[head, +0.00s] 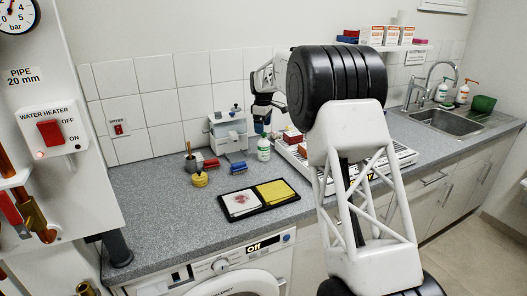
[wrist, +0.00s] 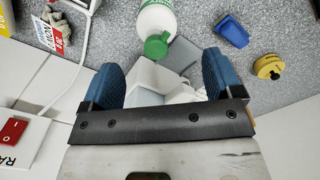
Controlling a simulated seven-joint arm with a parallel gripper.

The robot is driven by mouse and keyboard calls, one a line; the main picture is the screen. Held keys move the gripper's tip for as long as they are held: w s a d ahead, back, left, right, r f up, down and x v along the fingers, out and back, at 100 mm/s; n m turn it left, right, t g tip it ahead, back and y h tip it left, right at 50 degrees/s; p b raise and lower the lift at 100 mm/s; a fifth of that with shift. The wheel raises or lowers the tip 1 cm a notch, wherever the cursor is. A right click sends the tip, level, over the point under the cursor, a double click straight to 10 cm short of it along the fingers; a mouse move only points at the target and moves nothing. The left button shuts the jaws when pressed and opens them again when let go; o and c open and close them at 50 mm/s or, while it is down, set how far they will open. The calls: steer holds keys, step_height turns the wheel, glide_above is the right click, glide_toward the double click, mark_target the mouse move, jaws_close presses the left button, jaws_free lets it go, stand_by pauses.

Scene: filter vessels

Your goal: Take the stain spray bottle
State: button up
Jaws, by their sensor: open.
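A white bottle with a green label (head: 264,150), likely the stain spray bottle, stands upright on the grey worktop. In the wrist view a white bottle with a green cap (wrist: 157,25) lies just beyond the fingertips, near the middle. My gripper (head: 262,118) is open above the worktop, a little above the bottle in the head view. In the wrist view its blue fingers (wrist: 161,76) are apart, with nothing held between them. The bottle's lower part is cut off at the top edge of the wrist view.
A white dispenser-like unit (head: 228,135) stands left of the bottle.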

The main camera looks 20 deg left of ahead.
mark_target(263, 138)
steer(key=shift+f, duration=1.2)
steer(key=shift+w+f, duration=0.2)
steer(key=shift+f, duration=2.4)
steer(key=c, duration=1.2)
steer(key=shift+r, duration=0.2)
steer(key=shift+r, duration=1.65)
steer(key=shift+s+d+r, duration=0.25)
steer(key=shift+s+d, duration=1.05)
steer(key=shift+s, duration=1.05)
steer(key=shift+s+d+r, duration=0.2)
steer(key=shift+s+d, duration=1.15)
steer(key=shift+s, duration=0.95)
steer(key=shift+s+d+r, duration=0.25)
steer(key=shift+s+d, duration=1.05)
steer(key=shift+s, duration=1.05)
